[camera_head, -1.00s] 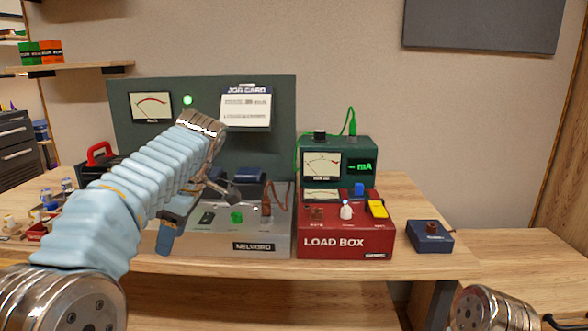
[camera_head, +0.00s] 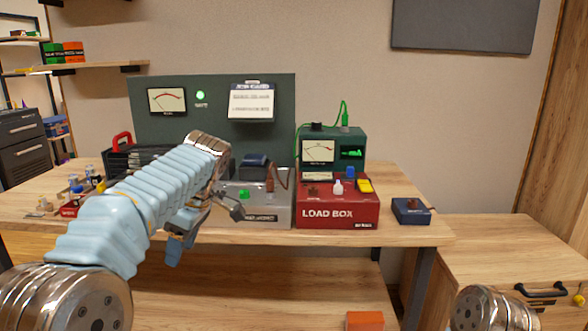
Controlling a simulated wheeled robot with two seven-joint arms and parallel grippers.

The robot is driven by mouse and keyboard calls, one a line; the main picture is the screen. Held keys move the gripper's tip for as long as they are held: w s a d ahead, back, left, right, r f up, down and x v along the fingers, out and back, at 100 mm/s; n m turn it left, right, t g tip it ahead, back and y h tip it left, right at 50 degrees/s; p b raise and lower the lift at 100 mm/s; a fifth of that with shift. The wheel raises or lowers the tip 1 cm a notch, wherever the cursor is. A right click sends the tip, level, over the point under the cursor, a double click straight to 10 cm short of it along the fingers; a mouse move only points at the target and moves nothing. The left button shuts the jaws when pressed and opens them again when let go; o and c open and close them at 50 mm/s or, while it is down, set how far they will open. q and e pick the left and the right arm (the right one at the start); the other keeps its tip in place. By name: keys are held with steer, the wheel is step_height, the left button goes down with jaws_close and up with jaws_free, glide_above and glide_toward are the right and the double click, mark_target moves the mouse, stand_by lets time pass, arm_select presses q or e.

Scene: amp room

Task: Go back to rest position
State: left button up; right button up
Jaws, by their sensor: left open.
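My left arm comes in from the left in a pale blue sleeve. My left gripper (camera_head: 207,228) hangs from it in front of the bench's grey unit, with its fingers apart and nothing between them. The arm hides part of the dark green panel and the grey control box (camera_head: 270,208). Of my right arm only a metal joint (camera_head: 480,308) shows at the bottom right. The right gripper is out of view.
The wooden bench (camera_head: 400,232) carries a red load box (camera_head: 338,212), a green meter box (camera_head: 350,150) and a small blue box (camera_head: 411,211). A green panel (camera_head: 215,100) stands behind. A lower wooden cabinet (camera_head: 500,250) stands at right. An orange block (camera_head: 365,320) shows below.

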arm_select(q)
steer(key=d+f+m+h, duration=0.2)
steer(key=d+f+m, duration=0.15)
steer(key=f, duration=1.25)
steer(key=d+f+m+h, duration=0.2)
steer(key=f+m, duration=0.3)
steer(key=f, duration=1)
steer(key=s+d+f+m+h, duration=0.2)
steer(key=s+d+f+m, duration=0.1)
steer(key=s+f, duration=0.75)
steer(key=s+d+f+m+h, duration=0.2)
steer(key=s+f, duration=0.6)
steer(key=s, duration=0.5)
steer(key=shift+d+m+h, duration=0.3)
steer(key=shift+d+m, duration=0.25)
steer(key=shift+d, duration=0.25)
